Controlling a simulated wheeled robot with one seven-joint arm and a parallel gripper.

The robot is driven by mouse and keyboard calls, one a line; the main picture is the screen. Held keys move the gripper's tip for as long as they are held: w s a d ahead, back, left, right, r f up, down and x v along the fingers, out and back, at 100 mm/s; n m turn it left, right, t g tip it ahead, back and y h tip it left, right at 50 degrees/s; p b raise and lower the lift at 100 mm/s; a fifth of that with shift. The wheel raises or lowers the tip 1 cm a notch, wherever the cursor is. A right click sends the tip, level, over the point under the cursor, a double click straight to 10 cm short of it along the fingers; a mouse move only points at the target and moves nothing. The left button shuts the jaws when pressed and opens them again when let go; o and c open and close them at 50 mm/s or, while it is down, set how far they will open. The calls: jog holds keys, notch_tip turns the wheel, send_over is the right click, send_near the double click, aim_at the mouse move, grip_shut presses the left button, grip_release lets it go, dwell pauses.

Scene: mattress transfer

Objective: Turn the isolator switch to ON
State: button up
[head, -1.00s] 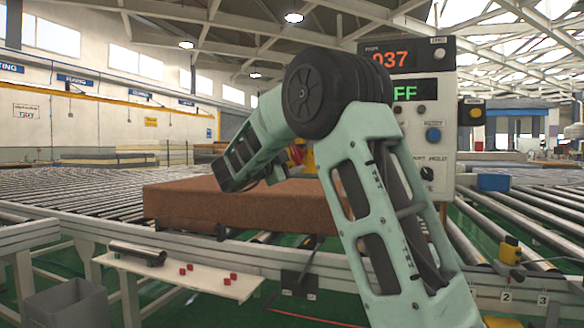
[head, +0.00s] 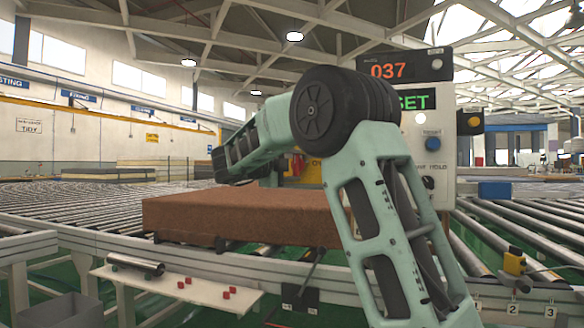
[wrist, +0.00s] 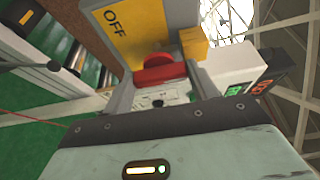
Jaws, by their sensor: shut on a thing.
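The isolator switch shows in the wrist view as a yellow plate (wrist: 135,28) marked OFF with a red handle (wrist: 158,70) below it. The handle lies across the picture, between the grey fingers of my gripper (wrist: 155,88), which is shut on it. An ON mark cannot be made out. In the head view my arm hides most of the switch. Only some yellow plate (head: 316,171) and a bit of red show beside the arm, and my fingertips are hidden there.
A control panel (head: 465,155) stands behind my arm, with a red 037 display and a green display ending in "SET". A brown mattress (head: 240,216) lies on the roller conveyor. A shelf (head: 205,292) with a metal cylinder and several red cubes is at the front.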

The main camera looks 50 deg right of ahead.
jog(key=shift+f, duration=0.1)
jog(key=o, duration=1)
jog(key=a+p, duration=0.1)
jog(key=a, duration=1.6)
jog(key=shift+a, duration=0.2)
